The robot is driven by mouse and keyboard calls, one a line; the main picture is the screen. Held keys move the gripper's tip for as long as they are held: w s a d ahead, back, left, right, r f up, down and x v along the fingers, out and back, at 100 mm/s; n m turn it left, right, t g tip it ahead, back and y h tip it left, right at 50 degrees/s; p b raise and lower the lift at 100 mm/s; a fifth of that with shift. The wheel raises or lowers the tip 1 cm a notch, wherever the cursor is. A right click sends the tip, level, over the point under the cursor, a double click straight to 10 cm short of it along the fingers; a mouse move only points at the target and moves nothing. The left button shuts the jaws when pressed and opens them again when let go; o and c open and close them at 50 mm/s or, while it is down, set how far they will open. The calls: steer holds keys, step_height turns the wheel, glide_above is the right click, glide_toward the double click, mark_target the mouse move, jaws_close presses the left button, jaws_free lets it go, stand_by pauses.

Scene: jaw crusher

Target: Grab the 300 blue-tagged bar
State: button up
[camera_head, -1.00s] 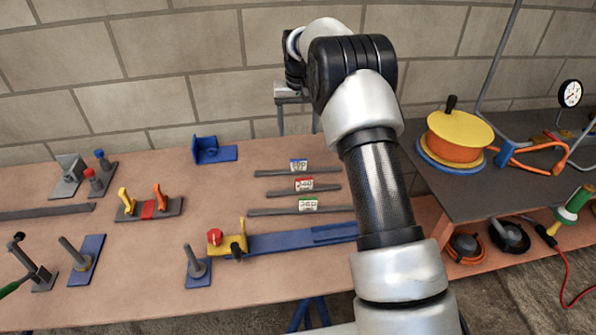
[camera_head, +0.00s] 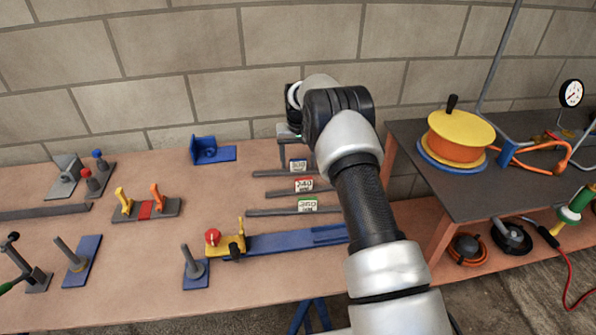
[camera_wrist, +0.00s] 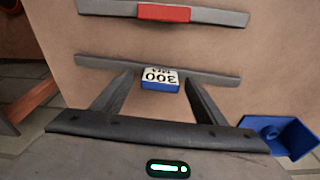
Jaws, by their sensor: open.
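The 300 blue-tagged bar (camera_head: 270,174) lies on the wooden bench, the farthest of three thin grey bars. Its white and blue tag reads 300 in the wrist view, where the bar (camera_wrist: 215,77) runs across the middle. My gripper (camera_wrist: 160,75) is open, with one finger on each side of the tag. I cannot tell whether the fingertips touch the bar. In the head view my gripper (camera_head: 296,160) is over this bar, and my arm hides part of the bars' right side.
The red-tagged bar (camera_head: 275,194) and green-tagged bar (camera_head: 270,212) lie nearer on the bench. A blue bracket (camera_head: 209,152) stands to the left. A yellow clamp (camera_head: 226,243) with a red knob is nearer. A dark table (camera_head: 410,150) stands at right. The wall is behind.

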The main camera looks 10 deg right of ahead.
steer(key=shift+w+f, duration=0.1)
steer(key=shift+f, duration=0.25)
steer(key=shift+c, duration=0.5)
